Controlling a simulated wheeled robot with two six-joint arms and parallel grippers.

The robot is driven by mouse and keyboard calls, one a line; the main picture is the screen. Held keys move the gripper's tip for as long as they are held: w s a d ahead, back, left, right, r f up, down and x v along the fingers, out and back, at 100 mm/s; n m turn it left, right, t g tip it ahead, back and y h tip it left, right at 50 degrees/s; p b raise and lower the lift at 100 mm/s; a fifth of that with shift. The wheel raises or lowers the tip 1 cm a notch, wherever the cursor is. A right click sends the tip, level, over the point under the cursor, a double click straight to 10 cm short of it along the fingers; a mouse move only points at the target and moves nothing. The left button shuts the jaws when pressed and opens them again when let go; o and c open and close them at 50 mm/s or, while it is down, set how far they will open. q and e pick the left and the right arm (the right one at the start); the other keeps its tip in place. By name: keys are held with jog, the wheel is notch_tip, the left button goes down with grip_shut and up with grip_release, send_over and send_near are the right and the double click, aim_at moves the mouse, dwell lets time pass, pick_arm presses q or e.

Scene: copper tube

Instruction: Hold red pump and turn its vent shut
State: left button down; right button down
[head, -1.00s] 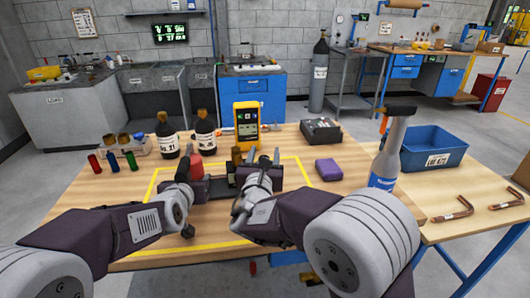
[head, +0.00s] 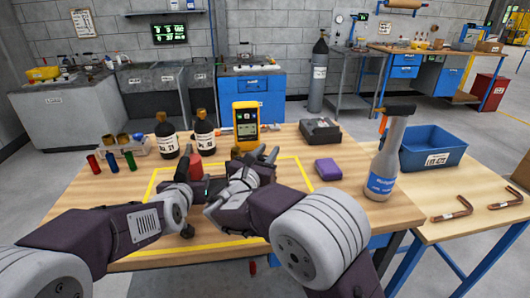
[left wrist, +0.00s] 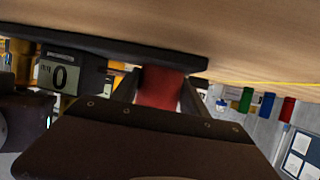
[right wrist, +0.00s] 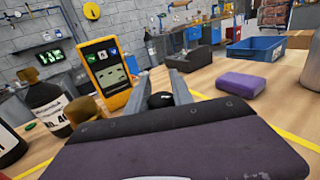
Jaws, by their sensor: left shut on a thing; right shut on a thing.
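The red pump (head: 195,165) stands near the middle of the table, partly hidden by my arms. My left gripper (head: 183,171) is shut on it; in the left wrist view its red body (left wrist: 160,88) sits between the fingers, beside a dark base plate. My right gripper (head: 259,160) is to the right of the pump. In the right wrist view its fingers (right wrist: 165,88) are closed around a small round black knob (right wrist: 161,99), which looks like the vent. The knob's lower part and its joint to the pump are hidden.
A yellow meter (head: 246,126) and dark bottles (head: 167,137) stand behind the grippers. Small coloured cylinders (head: 111,161) stand at left.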

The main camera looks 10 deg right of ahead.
jog(key=shift+s+r+m+g+h, duration=0.1)
jog(key=shift+m+g+h, duration=0.55)
jog(key=shift+h, duration=0.25)
jog(key=c, duration=1.1)
grip_release()
notch_tip(320, 180, up, 10)
jog(key=shift+f, duration=0.1)
jog(key=shift+d, duration=0.1)
